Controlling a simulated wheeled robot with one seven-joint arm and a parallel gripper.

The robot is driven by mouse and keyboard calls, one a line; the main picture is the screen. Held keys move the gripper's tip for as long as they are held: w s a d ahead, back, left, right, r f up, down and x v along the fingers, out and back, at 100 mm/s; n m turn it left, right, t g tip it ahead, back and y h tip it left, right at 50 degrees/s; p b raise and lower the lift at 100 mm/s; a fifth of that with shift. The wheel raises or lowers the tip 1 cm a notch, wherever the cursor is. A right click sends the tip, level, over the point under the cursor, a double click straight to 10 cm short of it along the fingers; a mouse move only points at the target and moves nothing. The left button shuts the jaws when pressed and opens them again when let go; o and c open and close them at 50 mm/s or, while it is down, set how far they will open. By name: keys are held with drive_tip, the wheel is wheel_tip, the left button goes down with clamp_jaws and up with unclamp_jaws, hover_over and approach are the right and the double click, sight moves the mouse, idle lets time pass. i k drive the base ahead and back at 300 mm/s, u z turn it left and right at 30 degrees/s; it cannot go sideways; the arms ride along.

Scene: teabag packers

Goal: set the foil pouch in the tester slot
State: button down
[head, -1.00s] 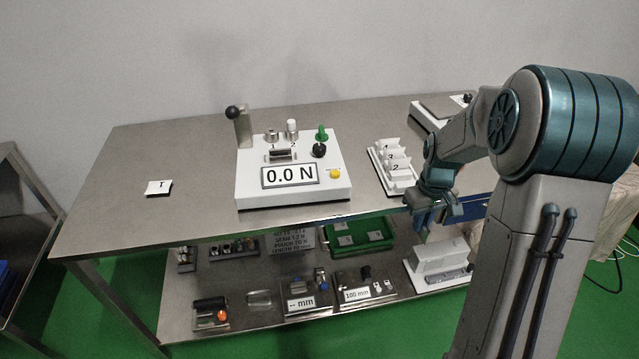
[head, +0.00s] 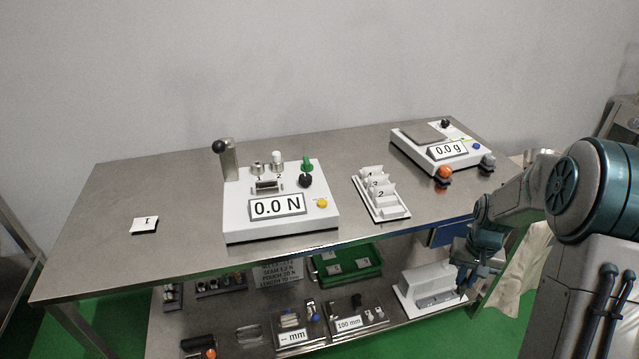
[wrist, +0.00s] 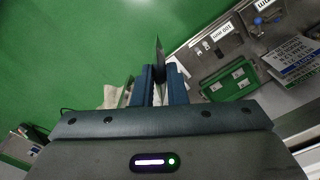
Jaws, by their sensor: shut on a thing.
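My gripper (head: 470,280) hangs in front of the table's right part, below the top's height. In the wrist view my gripper (wrist: 159,76) is shut on a thin grey sheet seen edge-on, which looks like the foil pouch (wrist: 158,50). It sticks out beyond the fingertips; its face cannot be made out. The tester (head: 281,229) is a white box with a 0.0 N display on the table, well left of my gripper. Its slot (head: 268,186) is a small metal clamp behind the display, and I see no pouch in it.
A white numbered rack (head: 392,215) stands right of the tester. A scale (head: 475,158) reading 0.0 g is at the back right. A white card (head: 145,225) lies at the left. The lower shelf holds a green tray (head: 374,268) and a white fixture (head: 425,280). The table's left part is mostly clear.

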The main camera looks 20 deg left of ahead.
sight(266, 190)
drive_tip(key=z, duration=1.25)
drive_tip(key=k, duration=1.35)
drive_tip(key=u, duration=2.1)
drive_tip(key=i, duration=0.4)
drive_tip(key=z, duration=0.05)
